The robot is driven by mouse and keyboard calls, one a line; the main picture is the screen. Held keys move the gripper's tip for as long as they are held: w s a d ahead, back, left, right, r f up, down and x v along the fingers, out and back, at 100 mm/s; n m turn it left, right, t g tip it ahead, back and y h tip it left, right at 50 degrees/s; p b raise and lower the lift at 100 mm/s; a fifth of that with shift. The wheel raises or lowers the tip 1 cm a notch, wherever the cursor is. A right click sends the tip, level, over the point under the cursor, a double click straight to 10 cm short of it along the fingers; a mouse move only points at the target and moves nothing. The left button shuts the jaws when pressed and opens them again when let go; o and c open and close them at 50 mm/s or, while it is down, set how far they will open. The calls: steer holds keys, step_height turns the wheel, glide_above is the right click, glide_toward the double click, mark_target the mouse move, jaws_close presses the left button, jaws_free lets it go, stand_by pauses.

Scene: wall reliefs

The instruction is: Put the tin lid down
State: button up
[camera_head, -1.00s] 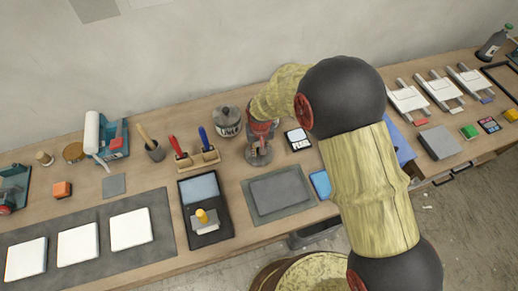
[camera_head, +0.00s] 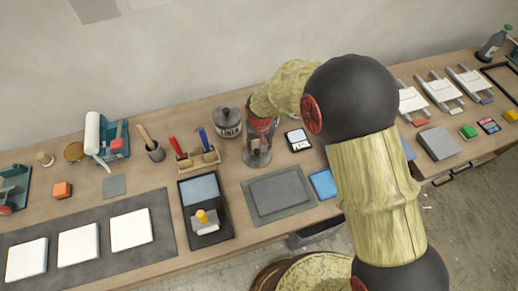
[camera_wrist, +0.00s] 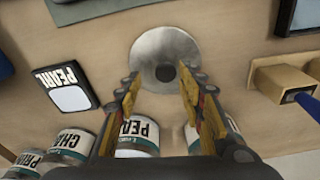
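The tin lid is a round silvery disc with a dark knob in its middle (camera_wrist: 165,48). It appears to lie flat on the bench, just beyond my fingertips in the wrist view. It also shows in the head view (camera_head: 257,160), partly covered by my gripper (camera_head: 259,143). In the wrist view my gripper (camera_wrist: 166,82) is open, its two fingers apart on either side of the knob with nothing visibly pinched between them. Whether a finger touches the lid is unclear.
A lidded tin labelled LINEN (camera_head: 228,123) stands left of my gripper. A PEARL card (camera_head: 298,140) lies to the right. Several labelled tins (camera_wrist: 70,143) stand close behind my fingers in the wrist view. A brush rack (camera_head: 197,160) is left of the lid.

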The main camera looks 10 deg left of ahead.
mark_target(260, 154)
step_height(260, 154, up, 9)
steer(key=p, duration=0.1)
steer(key=shift+s+d+r, duration=0.15)
steer(key=shift+s+d, duration=0.05)
steer(key=shift+s, duration=0.25)
steer(key=s+d+r+m+t, duration=0.1)
steer(key=s+d+r, duration=0.1)
steer(key=d+r, duration=0.65)
steer(key=s+d+r+m+t, duration=0.1)
steer(key=s+d+r, duration=0.1)
steer(key=d+r, duration=0.65)
steer(key=s+d+r+m+t, duration=0.1)
steer(key=s+d+r, duration=0.2)
steer(key=s+d, duration=0.4)
steer(key=s+d+r+m+t, duration=0.1)
steer(key=s+d+r, duration=0.3)
steer(key=s, duration=0.5)
steer(key=d, duration=0.2)
steer(key=shift+s+d+r+m, duration=0.15)
steer(key=shift+d+r+m, duration=0.15)
steer(key=shift+d, duration=0.05)
